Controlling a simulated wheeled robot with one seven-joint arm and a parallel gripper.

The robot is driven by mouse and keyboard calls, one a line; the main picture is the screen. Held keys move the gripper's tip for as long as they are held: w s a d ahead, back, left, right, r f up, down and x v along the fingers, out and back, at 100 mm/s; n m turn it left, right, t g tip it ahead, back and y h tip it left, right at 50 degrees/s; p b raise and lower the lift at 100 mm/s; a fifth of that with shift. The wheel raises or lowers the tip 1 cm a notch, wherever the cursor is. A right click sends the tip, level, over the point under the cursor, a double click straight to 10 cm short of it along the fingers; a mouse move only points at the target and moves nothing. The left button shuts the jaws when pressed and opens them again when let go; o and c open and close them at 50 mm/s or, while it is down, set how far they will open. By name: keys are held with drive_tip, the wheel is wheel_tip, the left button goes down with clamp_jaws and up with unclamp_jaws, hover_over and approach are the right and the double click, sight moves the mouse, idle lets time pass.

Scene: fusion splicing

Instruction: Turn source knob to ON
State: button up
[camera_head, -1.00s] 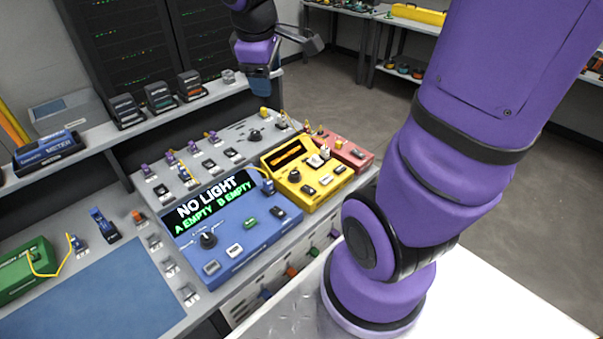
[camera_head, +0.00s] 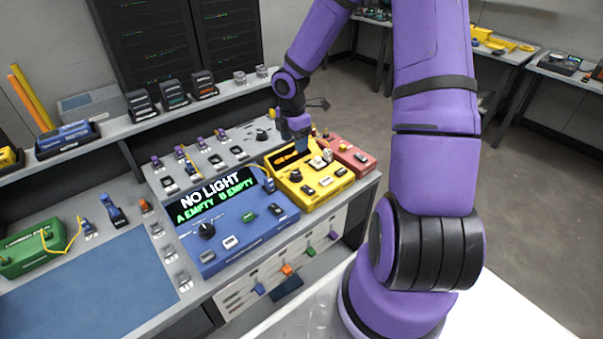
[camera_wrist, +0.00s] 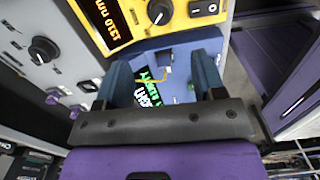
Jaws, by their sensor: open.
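Three black knobs show, and their small labels are too fine to read, so I cannot tell which is the source knob. One knob (camera_head: 262,134) is on the sloped grey panel and also shows at the left of the wrist view (camera_wrist: 43,48). One knob (camera_head: 295,175) is on the yellow device, at the top of the wrist view (camera_wrist: 158,12). One knob (camera_head: 206,230) is on the blue device, whose screen (camera_head: 215,195) reads NO LIGHT. My gripper (camera_head: 298,136) hangs above the rear of the yellow device, open and empty. In the wrist view its blue fingers (camera_wrist: 163,70) stand apart.
A red device (camera_head: 352,157) stands beside the yellow device (camera_head: 325,188). Cables and small connectors rise near both. A shelf (camera_head: 175,112) with several small boxes runs behind the grey panel. A blue mat (camera_head: 90,285) lies bare at the left.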

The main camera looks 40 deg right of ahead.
sight(296, 173)
drive_tip(key=shift+n, duration=0.3)
drive_tip(key=f, duration=1.2)
drive_tip(key=shift+d+f, duration=0.2)
drive_tip(key=shift+f, duration=0.05)
drive_tip(key=c, duration=0.9)
